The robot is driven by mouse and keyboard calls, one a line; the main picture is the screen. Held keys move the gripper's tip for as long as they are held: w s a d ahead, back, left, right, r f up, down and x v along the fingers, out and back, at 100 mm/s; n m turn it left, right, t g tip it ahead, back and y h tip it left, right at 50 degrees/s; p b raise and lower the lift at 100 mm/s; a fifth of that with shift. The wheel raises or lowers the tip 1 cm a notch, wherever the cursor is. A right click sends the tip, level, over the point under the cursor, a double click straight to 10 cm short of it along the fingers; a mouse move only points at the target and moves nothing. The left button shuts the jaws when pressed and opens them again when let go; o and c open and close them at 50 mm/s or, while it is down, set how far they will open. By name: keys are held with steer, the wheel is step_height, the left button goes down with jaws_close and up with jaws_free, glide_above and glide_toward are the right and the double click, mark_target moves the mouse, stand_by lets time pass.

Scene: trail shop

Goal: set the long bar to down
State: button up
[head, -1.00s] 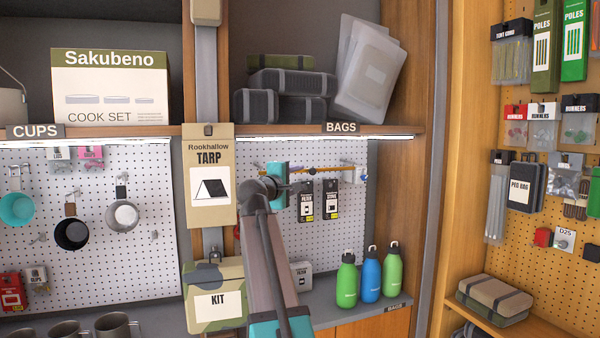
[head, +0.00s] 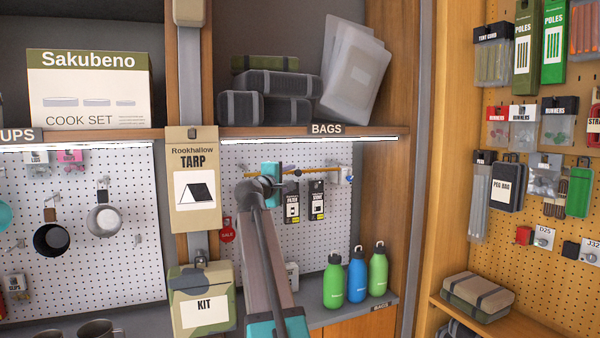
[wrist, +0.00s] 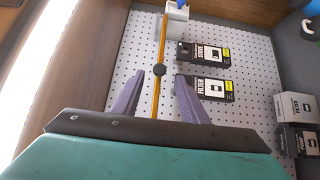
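The long bar is a thin yellow-orange bar (head: 318,170) lying roughly level on the white pegboard below the BAGS shelf. A white box (head: 347,175) is at its right end. In the wrist view the bar (wrist: 163,38) runs from the white box (wrist: 178,18) towards me, with a round black knob (wrist: 159,70) on it. My gripper (wrist: 160,80) is open, with one purple finger on each side of the bar near the knob. Contact cannot be told. In the head view my gripper (head: 274,183) covers part of the bar's left half.
Packets marked FILTER (head: 292,203) and another black packet (head: 316,200) hang just under the bar. Several bottles (head: 357,277) stand on the lower shelf. The lit upper shelf edge (head: 290,135) is close above. A tarp packet (head: 194,180) hangs at left.

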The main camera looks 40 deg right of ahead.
mark_target(299, 173)
steer(key=shift+p+x, duration=1.05)
steer(key=shift+x, duration=3.3)
jaws_close()
